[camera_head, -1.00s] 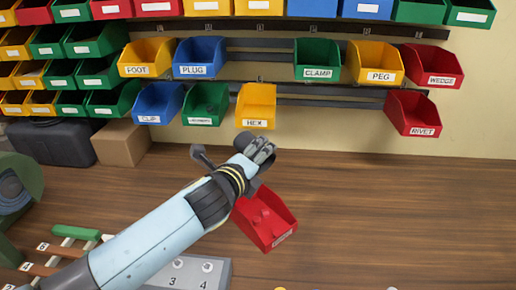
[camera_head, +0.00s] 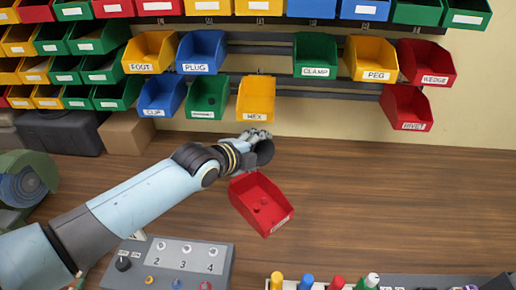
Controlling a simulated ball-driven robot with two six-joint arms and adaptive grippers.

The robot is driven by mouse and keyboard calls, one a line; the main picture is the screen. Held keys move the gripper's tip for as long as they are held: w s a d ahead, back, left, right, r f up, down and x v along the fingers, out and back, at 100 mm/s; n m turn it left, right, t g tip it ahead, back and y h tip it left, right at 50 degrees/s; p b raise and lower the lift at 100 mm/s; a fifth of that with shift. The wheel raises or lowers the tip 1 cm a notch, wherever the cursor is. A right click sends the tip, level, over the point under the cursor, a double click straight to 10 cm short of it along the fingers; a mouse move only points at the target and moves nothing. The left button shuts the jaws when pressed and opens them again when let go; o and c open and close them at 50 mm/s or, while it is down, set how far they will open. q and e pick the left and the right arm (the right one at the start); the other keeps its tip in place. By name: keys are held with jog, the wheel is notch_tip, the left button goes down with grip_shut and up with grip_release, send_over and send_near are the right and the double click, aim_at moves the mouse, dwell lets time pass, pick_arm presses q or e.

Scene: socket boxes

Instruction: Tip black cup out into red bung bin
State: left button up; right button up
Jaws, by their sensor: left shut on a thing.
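My left gripper (camera_head: 254,139) is above the bench, just behind the red bin, with its fingers shut on the black cup. The black cup (camera_head: 265,153) shows as a dark round shape at the right of the fingers, turned on its side. Its mouth and contents cannot be made out. The red bin (camera_head: 245,201) sits on the bench below and in front of the cup. A few small red bungs (camera_head: 264,209) lie in it. Its front label is too blurred to read. My right gripper is not in view.
Labelled bins hang on the back wall; the yellow HEX bin (camera_head: 256,100) is close behind my gripper. A grey numbered panel (camera_head: 190,262) and a rack with coloured tops (camera_head: 307,281) stand at the front. The bench right of the red bin is clear.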

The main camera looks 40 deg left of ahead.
pick_arm(q)
jog(key=shift+r+n+h, duration=0.15)
jog(key=shift+n+h, duration=0.25)
jog(key=shift+n, duration=0.1)
jog(key=shift+r+g+h, duration=0.1)
jog(key=shift+g+h, duration=0.2)
jog(key=n+h+b, duration=0.1)
jog(key=n+g+h+b, duration=0.1)
jog(key=b, duration=0.1)
jog(key=shift+a+r+n+b, duration=0.1)
jog(key=shift+r+n+b, duration=0.1)
jog(key=shift+n+b, duration=0.15)
jog(key=shift+r+n+h, duration=0.25)
jog(key=shift+n+h, duration=0.2)
jog(key=shift+h, duration=0.15)
jog(key=n+h+b, duration=0.1)
jog(key=b, duration=0.2)
jog(key=r+n+h+b, duration=0.1)
jog(key=n+h+b, duration=0.1)
jog(key=b, duration=0.2)
jog(key=shift+b, duration=0.3)
jog(key=shift+n+h+b, duration=0.3)
jog(key=shift+h+b, duration=0.1)
jog(key=shift+r+h, duration=0.3)
jog(key=shift+r, duration=0.1)
